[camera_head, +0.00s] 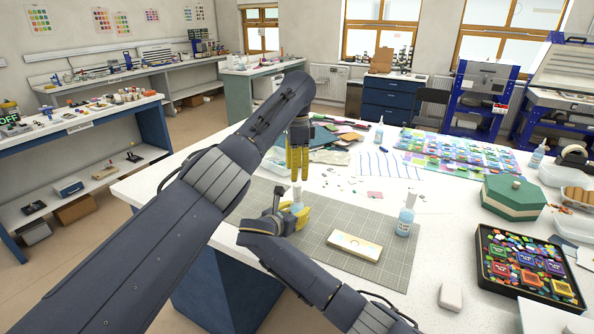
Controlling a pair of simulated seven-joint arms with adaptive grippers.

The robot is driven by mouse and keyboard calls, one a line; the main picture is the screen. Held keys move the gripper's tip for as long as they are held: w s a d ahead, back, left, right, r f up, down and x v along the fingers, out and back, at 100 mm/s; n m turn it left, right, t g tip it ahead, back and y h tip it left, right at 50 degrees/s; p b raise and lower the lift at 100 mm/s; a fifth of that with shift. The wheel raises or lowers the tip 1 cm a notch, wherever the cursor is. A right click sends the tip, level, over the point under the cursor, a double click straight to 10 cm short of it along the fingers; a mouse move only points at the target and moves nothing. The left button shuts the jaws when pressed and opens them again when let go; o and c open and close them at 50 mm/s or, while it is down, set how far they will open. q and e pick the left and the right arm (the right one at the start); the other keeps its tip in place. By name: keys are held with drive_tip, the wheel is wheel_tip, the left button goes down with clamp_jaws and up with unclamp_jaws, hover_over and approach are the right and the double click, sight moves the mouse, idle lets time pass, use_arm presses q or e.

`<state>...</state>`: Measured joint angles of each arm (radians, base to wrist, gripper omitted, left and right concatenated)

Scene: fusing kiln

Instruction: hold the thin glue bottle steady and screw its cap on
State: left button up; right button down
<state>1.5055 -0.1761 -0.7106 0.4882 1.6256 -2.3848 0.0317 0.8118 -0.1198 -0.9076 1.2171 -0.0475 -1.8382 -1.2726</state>
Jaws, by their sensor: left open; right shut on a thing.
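My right gripper (291,211) is shut on a small pale bottle (297,194), which looks like the thin glue bottle. It stands upright over the grey cutting mat, and its lower part is hidden by the yellow fingers. Its top is too small to tell whether a cap sits on it. My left gripper (298,163) points straight down above this bottle, yellow fingers open, with a small gap between the fingertips and the bottle's top. I see nothing between them. I cannot make out a separate loose cap.
A pale blue bottle (405,216) with a white nozzle stands on the grey mat (340,216), right of a pale rectangular block (355,245). A green box (513,197) and a black tray (483,262) of coloured pieces lie at the right. Colourful sheets lie behind.

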sight(297, 185)
use_arm(q)
drive_tip(key=n, duration=1.1)
drive_tip(key=shift+n, duration=0.4)
drive_tip(key=n, duration=0.6)
drive_tip(key=shift+s+d, duration=0.1)
drive_tip(key=n, duration=0.5)
drive_tip(key=shift+n, duration=0.3)
drive_tip(key=shift+f, duration=0.15)
drive_tip(key=shift+f, duration=3.85)
drive_tip(key=shift+c, duration=0.4)
